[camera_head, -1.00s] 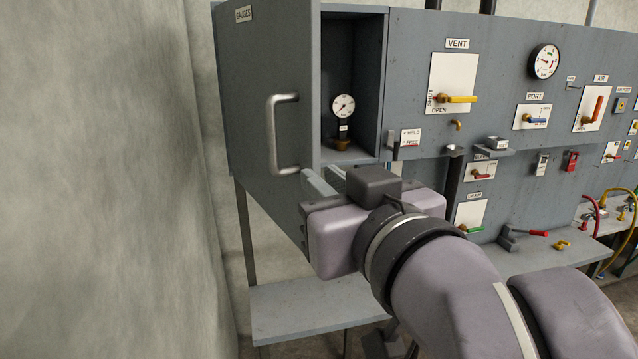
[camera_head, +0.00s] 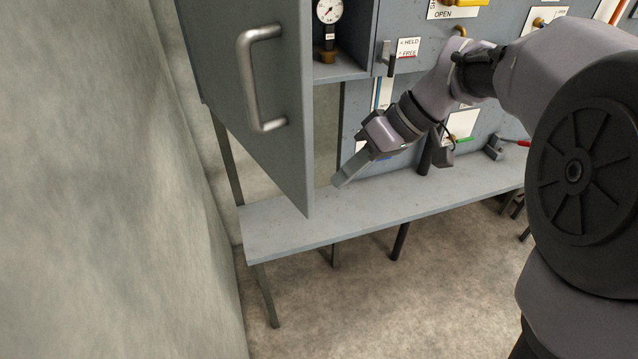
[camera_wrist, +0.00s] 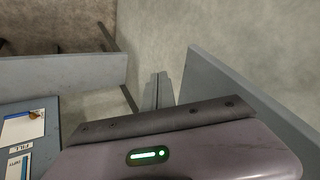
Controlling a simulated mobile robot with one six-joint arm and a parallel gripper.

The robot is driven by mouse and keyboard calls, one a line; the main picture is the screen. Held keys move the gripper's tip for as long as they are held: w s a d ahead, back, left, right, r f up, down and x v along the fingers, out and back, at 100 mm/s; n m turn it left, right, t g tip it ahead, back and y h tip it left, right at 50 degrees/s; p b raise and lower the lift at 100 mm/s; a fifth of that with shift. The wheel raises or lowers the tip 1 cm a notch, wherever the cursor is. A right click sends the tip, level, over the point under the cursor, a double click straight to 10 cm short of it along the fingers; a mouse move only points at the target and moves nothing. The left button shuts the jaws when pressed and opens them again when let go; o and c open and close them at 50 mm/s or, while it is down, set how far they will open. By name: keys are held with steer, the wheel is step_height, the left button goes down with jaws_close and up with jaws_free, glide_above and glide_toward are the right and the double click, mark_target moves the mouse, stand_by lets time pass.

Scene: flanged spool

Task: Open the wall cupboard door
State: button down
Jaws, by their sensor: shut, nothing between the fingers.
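The grey cupboard door (camera_head: 215,90) stands swung open at the left in the head view. Its bent metal handle (camera_head: 262,80) is on the face toward me. Part of the cupboard's inside shows to the right of the door, with a gauge (camera_head: 328,12) on a shelf. My gripper (camera_head: 340,183) is shut and empty, low and to the right of the door, above the bench. In the wrist view the shut fingers (camera_wrist: 158,90) point away beside the door's grey panel (camera_wrist: 240,85). The handle is not visible in the wrist view.
A grey bench (camera_head: 400,205) runs below the cupboard. A rough wall (camera_head: 90,180) stands close at the left. A small latch lever (camera_head: 390,62) beside a HELD/FREE label (camera_head: 408,47) is right of the cupboard opening. The floor before the bench is clear.

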steer(key=a, duration=0.1)
steer(key=s+a+f, duration=0.1)
steer(key=a, duration=0.1)
steer(key=s+a+f+p, duration=0.1)
steer(key=shift+s+a, duration=0.2)
steer(key=shift+a, duration=0.2)
